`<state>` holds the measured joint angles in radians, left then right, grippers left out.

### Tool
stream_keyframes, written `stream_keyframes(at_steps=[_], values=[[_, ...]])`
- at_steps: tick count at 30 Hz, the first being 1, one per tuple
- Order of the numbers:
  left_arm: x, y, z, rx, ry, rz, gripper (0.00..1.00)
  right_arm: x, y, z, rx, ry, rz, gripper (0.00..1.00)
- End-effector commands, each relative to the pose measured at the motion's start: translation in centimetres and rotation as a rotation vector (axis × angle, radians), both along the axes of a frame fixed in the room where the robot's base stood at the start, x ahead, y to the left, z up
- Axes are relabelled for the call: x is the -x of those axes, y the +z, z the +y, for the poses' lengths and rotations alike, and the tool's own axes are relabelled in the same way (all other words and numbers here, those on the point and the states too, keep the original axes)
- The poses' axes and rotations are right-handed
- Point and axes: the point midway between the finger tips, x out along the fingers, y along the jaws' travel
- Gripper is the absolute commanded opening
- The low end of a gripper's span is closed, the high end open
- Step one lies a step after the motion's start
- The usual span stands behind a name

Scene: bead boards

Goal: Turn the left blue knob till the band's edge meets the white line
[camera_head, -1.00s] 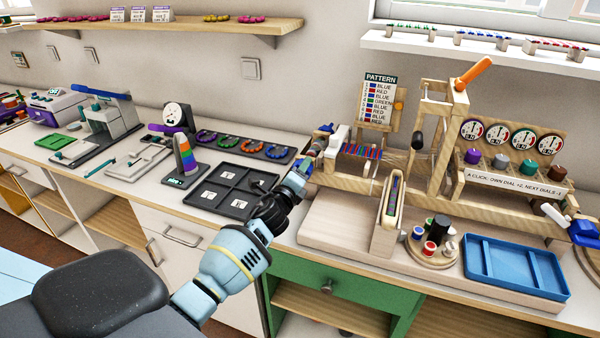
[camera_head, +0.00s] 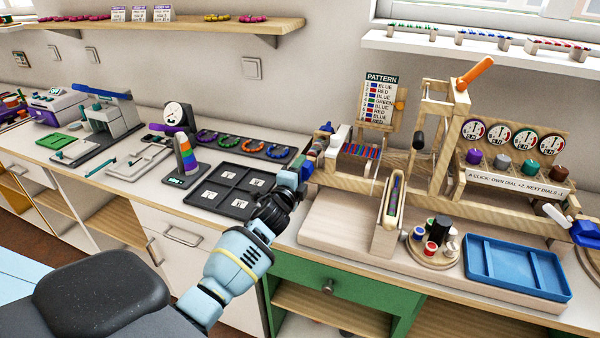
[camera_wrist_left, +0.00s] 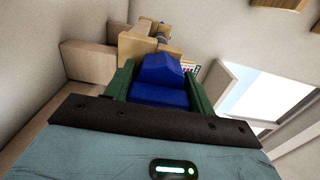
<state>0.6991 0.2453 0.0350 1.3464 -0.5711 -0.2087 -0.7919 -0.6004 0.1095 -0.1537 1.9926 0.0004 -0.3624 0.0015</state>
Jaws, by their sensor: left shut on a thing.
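My left gripper (camera_head: 308,162) is at the left end of the wooden loom-like frame (camera_head: 345,183). In the left wrist view, its two green fingers (camera_wrist_left: 160,88) are shut on the left blue knob (camera_wrist_left: 160,90), one on each side. In the head view, the gripper mostly hides this knob. A band of red and blue threads (camera_head: 362,152) lies across the frame, just right of the gripper. I cannot make out the white line or the band's edge against it. My right gripper is not in view.
A pattern board (camera_head: 380,98) stands behind the frame. A black compartment tray (camera_head: 215,208) lies close left of my arm. A blue tray (camera_head: 515,268) and a round stand of spools (camera_head: 433,252) are at the right. Another blue piece (camera_head: 585,233) is at the far right.

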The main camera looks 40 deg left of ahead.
Motion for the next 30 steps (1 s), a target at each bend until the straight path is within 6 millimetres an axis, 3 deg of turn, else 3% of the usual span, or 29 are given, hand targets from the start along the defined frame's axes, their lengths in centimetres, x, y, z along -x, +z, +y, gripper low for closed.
stream_keyframes(at_steps=[9,10,15,25,30], values=[[0.0,-0.1,-0.1,0.001,-0.001,0.001,0.32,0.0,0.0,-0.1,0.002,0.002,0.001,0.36],[0.0,-0.1,-0.1,0.001,-0.001,0.001,0.56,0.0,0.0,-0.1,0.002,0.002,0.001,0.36],[0.0,-0.1,-0.1,0.001,-0.001,0.001,0.76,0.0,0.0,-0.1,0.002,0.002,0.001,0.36],[0.3,-0.1,-0.1,0.0,0.0,0.001,0.76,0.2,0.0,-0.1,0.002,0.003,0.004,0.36],[1.8,0.0,-0.4,0.0,-0.001,0.001,0.76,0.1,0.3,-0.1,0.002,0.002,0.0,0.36]])
